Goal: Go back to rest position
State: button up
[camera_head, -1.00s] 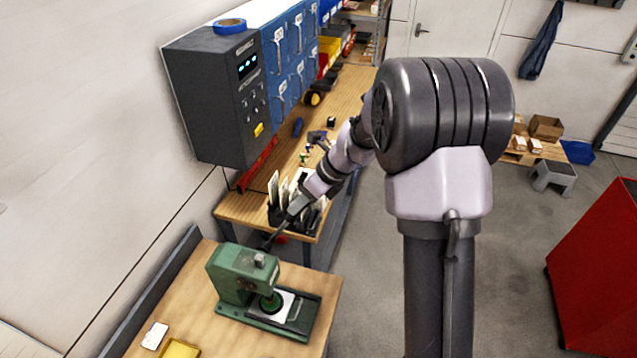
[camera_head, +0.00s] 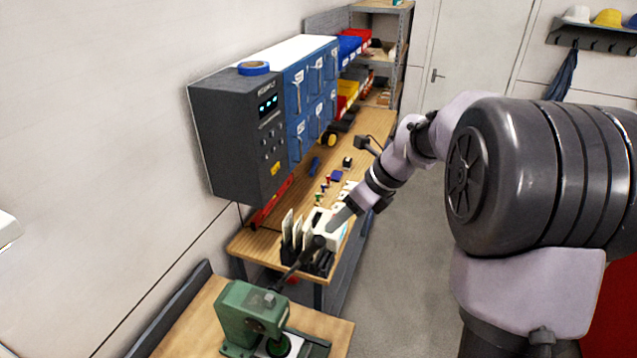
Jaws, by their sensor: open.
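My arm comes in from the right edge of the head view and reaches down and left. My gripper (camera_head: 342,216) is at its end, small and partly lost against the things behind it. It is open, and I see nothing held in it. It appears in front of the far workbench, by the card rack (camera_head: 290,240) and a white box (camera_head: 333,233); I cannot tell the exact gap. The green press (camera_head: 252,315) stands on the near bench, with its black lever (camera_head: 296,268) pointing up and right below my gripper. The press's lower part is cut by the frame.
A dark control box (camera_head: 235,135) and blue cabinets (camera_head: 312,88) hang above the far workbench (camera_head: 375,128). Small coloured parts lie on that bench. Grey floor (camera_head: 400,280) is open between the benches and my arm. A red cabinet (camera_head: 615,310) stands at the lower right.

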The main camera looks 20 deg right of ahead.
jog(key=s+a+f+n+h+b, duration=0.1)
jog(key=s+a+f+n+b, duration=0.2)
jog(key=s+f+n+b, duration=0.5)
jog(key=s+a+f+n+t+h+b, duration=0.1)
jog(key=s+a+f+n+b, duration=0.2)
jog(key=s+f+n+b, duration=0.5)
jog(key=s+a+f+n+t+b, duration=0.1)
jog(key=s+a+f+n+b, duration=0.3)
jog(key=f+b, duration=1.7)
jog(key=s+n+b, duration=0.3)
jog(key=s+b, duration=0.2)
jog(key=b, duration=0.1)
jog(key=shift+s+f+n+h, duration=0.25)
jog(key=shift+s+n+h, duration=0.1)
jog(key=shift+n+h, duration=0.05)
